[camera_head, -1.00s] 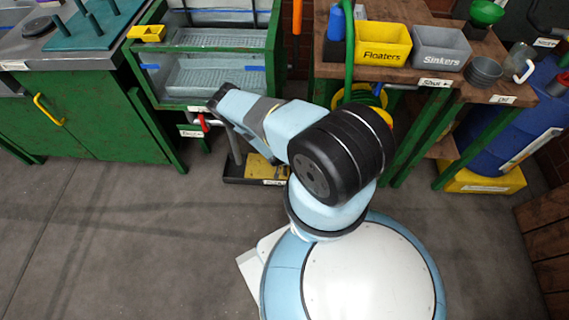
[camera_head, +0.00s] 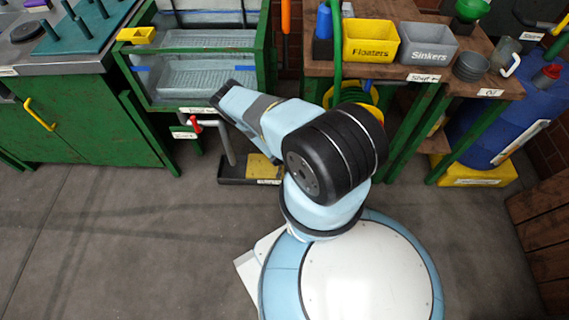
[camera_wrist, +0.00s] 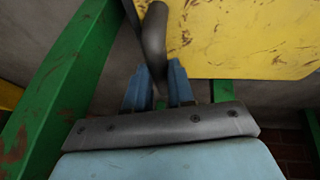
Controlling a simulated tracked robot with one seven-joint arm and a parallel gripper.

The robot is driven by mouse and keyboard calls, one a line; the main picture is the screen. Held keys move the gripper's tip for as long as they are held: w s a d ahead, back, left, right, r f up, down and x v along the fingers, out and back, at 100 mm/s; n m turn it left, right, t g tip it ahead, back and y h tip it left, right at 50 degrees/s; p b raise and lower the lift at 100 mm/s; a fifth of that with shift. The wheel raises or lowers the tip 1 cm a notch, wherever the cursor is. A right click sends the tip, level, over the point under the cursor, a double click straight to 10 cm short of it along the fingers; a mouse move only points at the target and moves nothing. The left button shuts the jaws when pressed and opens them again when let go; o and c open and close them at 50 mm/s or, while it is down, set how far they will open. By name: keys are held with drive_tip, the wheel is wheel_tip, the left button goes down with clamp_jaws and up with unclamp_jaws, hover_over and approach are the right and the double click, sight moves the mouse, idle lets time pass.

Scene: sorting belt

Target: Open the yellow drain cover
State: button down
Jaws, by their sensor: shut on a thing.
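The yellow drain cover (camera_head: 263,166) shows in the head view over the right part of the low black sump tray (camera_head: 232,172), partly behind my arm. In the wrist view a scuffed yellow plate (camera_wrist: 245,38), apparently this cover, fills the upper right. My gripper (camera_wrist: 158,80) has its blue fingers closed around a grey rounded bar (camera_wrist: 154,35), which runs up beside the plate. I cannot tell whether the bar is joined to the plate. In the head view my gripper is hidden behind my arm.
A green-framed wash tank (camera_head: 207,75) stands above the sump, with a grey drain pipe (camera_head: 228,145) and red valve handle (camera_head: 194,125). Green bench legs (camera_wrist: 52,85) stand close by in the wrist view. The floor (camera_head: 120,235) at the left is clear.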

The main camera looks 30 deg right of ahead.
drive_tip(key=c, duration=1)
unclamp_jaws()
drive_tip(key=shift+s+d, duration=0.1)
drive_tip(key=shift+s, duration=0.05)
drive_tip(key=shift+o, duration=0.2)
drive_tip(key=v, duration=1.3)
drive_tip(key=shift+r, duration=0.25)
drive_tip(key=shift+a, duration=0.25)
